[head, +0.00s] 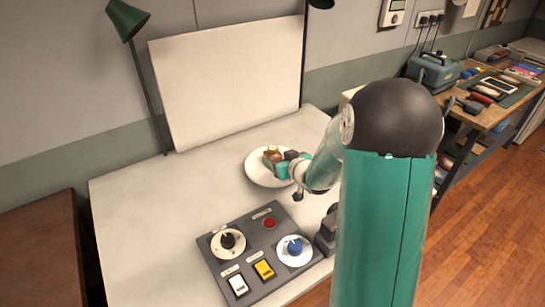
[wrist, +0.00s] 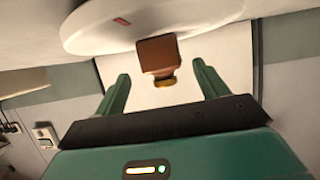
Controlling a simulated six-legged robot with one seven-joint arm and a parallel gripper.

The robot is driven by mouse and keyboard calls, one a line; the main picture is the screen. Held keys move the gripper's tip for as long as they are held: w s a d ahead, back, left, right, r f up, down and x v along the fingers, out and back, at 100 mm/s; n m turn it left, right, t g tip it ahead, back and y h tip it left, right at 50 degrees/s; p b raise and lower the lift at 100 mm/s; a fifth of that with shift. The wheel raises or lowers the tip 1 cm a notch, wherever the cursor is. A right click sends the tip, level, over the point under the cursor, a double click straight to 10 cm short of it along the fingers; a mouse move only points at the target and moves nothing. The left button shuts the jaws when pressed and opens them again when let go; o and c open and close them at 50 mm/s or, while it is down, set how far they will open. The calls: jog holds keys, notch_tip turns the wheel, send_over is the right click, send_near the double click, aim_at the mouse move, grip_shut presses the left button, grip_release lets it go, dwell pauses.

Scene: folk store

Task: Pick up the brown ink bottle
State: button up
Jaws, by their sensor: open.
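The brown ink bottle (wrist: 158,52) stands on a round white plate (wrist: 88,30) and has a gold-toned cap. The wrist view shows it upside down, between and just beyond my gripper's fingertips (wrist: 160,72). The two green fingers are apart, with a gap on each side of the bottle. In the head view the bottle (head: 272,153) shows as a small brown shape on the plate (head: 256,167), with my gripper (head: 277,163) right beside it. My gripper partly hides the bottle there.
A grey control panel (head: 262,250) with knobs and switches lies at the table's front. A white backdrop board (head: 225,80) stands behind the plate, with a green lamp (head: 127,18) at its left. The white table (head: 150,205) is clear on the left.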

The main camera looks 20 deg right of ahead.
aim_at(277, 158)
jog(key=shift+x, duration=2.7)
jog(key=shift+s+a+f, duration=0.1)
jog(key=shift+f, duration=0.05)
jog(key=shift+c, duration=0.4)
jog(key=c, duration=1.1)
